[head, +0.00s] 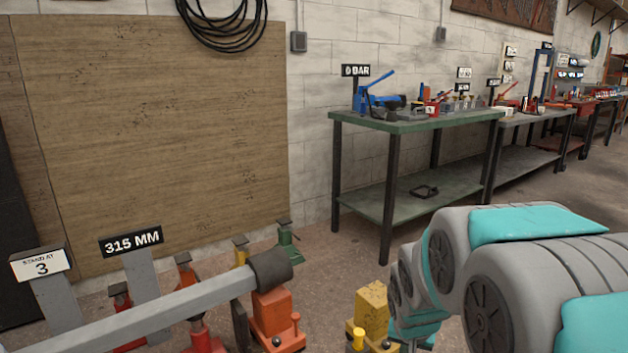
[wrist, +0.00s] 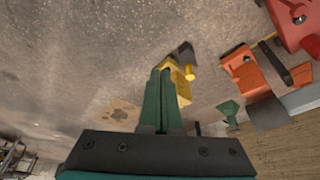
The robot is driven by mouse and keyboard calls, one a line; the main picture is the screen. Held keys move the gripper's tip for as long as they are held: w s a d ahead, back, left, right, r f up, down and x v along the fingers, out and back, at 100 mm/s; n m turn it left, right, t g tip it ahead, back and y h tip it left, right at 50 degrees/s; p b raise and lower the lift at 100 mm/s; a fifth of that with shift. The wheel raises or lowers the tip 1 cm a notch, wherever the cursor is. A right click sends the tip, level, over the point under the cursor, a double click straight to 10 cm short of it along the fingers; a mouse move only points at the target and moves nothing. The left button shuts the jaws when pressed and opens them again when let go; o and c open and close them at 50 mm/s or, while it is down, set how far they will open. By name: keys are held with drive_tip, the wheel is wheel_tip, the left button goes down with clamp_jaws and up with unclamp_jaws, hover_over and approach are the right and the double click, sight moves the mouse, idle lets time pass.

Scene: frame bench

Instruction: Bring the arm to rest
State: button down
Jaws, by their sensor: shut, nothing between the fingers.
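My arm (head: 520,260), grey and teal, reaches in from the right of the head view, bent, with its far end low and mostly hidden behind its own links. In the wrist view my gripper (wrist: 160,72) shows two green fingers side by side, closed together with nothing between them. Just beyond the fingertips is a yellow jack (wrist: 187,73), partly covered by the fingers. I cannot tell how far apart they are. In the head view the yellow jack (head: 372,308) stands on the floor just left of my arm.
A green workbench (head: 420,127) stands against the wall. Floor between is open.

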drive_tip(key=s+a+r+n+g, duration=0.2)
drive_tip(key=s+r, duration=0.1)
drive_tip(key=s, duration=1.1)
drive_tip(key=s+a+r+n+g+y+p, duration=0.1)
drive_tip(key=s+r+n+g, duration=0.1)
drive_tip(key=s, duration=1.2)
drive_tip(key=shift+s+a+r+g, duration=0.4)
drive_tip(key=shift+r+g, duration=0.15)
drive_tip(key=shift+g, duration=0.25)
drive_tip(key=c, duration=1.6)
unclamp_jaws()
